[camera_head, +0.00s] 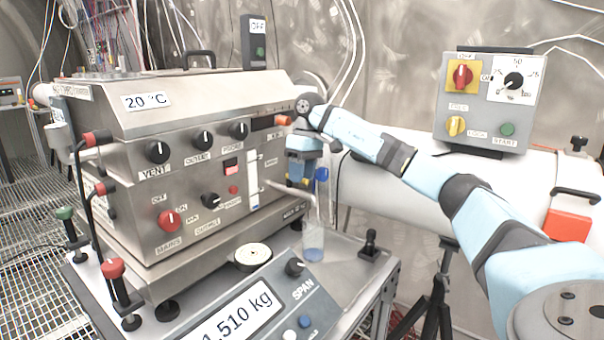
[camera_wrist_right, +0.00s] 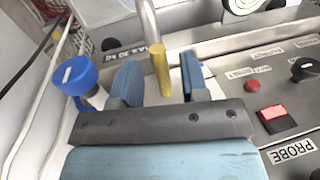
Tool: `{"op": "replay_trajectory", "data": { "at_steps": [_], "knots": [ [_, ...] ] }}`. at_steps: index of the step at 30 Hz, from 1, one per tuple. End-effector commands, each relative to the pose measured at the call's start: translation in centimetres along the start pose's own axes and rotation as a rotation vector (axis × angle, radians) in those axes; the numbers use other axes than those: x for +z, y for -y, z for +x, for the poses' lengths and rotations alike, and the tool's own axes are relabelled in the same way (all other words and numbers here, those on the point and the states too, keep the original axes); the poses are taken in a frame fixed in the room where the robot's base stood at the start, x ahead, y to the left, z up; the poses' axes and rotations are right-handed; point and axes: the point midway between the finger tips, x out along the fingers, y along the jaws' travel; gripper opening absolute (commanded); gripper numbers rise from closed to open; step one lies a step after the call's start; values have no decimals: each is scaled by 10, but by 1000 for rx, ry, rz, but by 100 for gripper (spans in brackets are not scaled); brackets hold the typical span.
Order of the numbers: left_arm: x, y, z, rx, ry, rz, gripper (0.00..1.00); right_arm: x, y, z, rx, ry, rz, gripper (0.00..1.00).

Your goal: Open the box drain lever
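The steel box (camera_head: 200,185) stands on the bench, its front panel full of knobs and labels. My right gripper (camera_head: 303,182) is beside the right end of this panel, pointing down. In the right wrist view its two blue fingers (camera_wrist_right: 158,83) are apart. A grey metal rod or pipe with a brass-coloured end (camera_wrist_right: 161,72) shows between them, with gaps on both sides. A blue round knob (camera_wrist_right: 75,75) is outside the fingers, to the left; a blue part (camera_head: 321,174) also shows beside the gripper in the head view. I cannot tell for certain which part is the drain lever. My left gripper is out of view.
A clear vessel with blue liquid (camera_head: 313,242) stands below the gripper. A scale display (camera_head: 238,312) and a black-knobbed post (camera_head: 370,245) are near the front. A grey control box (camera_head: 488,100) and a white cylinder (camera_head: 420,195) are on the right.

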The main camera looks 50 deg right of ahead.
Motion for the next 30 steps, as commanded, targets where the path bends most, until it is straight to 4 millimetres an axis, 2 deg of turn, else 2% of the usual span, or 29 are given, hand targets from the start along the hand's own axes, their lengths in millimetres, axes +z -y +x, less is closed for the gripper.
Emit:
{"op": "replay_trajectory", "data": {
  "at_steps": [7, 11, 14, 18, 24, 30],
  "knots": [
    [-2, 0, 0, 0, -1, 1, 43, 0, 1, -4, 0, -1, 0, 41],
    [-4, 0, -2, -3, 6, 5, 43, 0, 4, -20, 0, -2, 0, 41],
    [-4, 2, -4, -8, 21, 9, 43, -1, 9, -41, 0, -3, -2, 41],
    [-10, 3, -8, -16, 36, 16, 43, 0, 16, -81, 1, -5, 0, 41],
    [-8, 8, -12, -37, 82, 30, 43, 0, 26, -130, 1, -4, -1, 41],
    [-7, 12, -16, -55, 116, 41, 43, 0, 34, -172, 1, -3, 0, 41]
  ]
}}
